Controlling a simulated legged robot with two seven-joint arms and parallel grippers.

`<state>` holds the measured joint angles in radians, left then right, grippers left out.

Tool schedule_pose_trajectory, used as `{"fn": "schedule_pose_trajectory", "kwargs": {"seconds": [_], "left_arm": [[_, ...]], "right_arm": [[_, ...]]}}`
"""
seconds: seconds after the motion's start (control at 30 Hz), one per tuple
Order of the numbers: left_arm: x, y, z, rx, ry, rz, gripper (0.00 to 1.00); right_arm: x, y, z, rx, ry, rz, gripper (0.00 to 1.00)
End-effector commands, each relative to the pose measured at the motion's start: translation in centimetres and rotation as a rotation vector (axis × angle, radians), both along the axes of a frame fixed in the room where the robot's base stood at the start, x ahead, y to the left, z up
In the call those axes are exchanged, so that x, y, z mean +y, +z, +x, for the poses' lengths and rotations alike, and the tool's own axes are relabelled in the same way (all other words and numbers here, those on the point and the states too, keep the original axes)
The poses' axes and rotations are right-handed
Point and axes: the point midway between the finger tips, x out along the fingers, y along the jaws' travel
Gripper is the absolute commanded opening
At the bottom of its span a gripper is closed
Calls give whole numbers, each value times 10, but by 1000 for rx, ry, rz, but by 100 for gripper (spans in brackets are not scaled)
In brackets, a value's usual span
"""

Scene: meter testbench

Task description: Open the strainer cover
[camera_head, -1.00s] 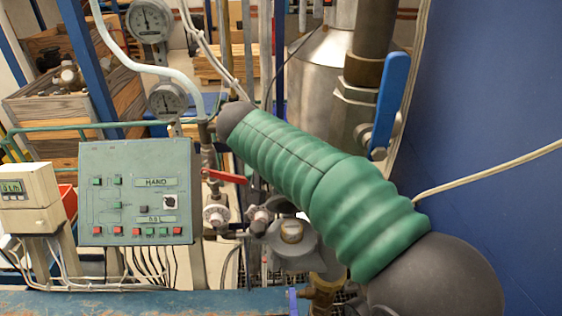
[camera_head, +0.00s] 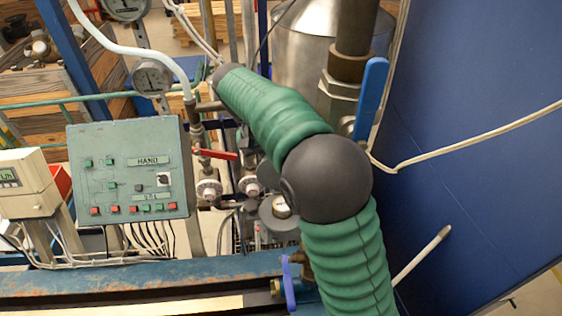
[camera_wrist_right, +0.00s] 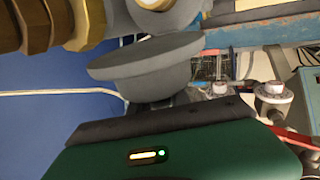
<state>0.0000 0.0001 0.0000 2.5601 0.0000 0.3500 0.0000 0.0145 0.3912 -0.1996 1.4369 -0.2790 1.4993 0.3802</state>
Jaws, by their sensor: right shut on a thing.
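A grey round fitting with a pale cap, which looks like the strainer cover (camera_head: 277,213), sits low among the pipes in the head view, partly hidden by my right arm. In the right wrist view the grey dish-shaped part (camera_wrist_right: 145,58) is close up, with a pale ring at the top edge. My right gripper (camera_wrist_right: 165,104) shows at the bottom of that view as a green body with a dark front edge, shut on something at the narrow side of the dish. The fingertips are mostly hidden. In the head view my right arm hides the gripper. My left gripper is not in view.
A control panel (camera_head: 128,172) stands left, beside a display box (camera_head: 25,185). A red lever (camera_head: 215,154) and a blue-handled valve (camera_head: 370,98) are near my arm. A purple-handled brass valve (camera_head: 288,283) is below. A blue wall (camera_head: 480,110) closes the right side.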

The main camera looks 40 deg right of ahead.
Motion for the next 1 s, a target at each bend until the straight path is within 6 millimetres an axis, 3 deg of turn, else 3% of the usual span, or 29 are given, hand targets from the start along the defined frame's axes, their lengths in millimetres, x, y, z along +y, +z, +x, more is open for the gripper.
{"fn": "schedule_pose_trajectory", "kwargs": {"seconds": [0.23,0.27,0.43,0.77,1.0], "left_arm": [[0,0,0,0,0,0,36],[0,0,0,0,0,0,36],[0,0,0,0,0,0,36],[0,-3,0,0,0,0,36],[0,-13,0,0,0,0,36]], "right_arm": [[0,1,1,-3,0,-1,0],[0,1,0,-3,0,-1,24],[0,1,0,-2,0,-1,44],[2,6,2,-4,1,-1,44],[19,54,17,-6,1,-1,44]]}}
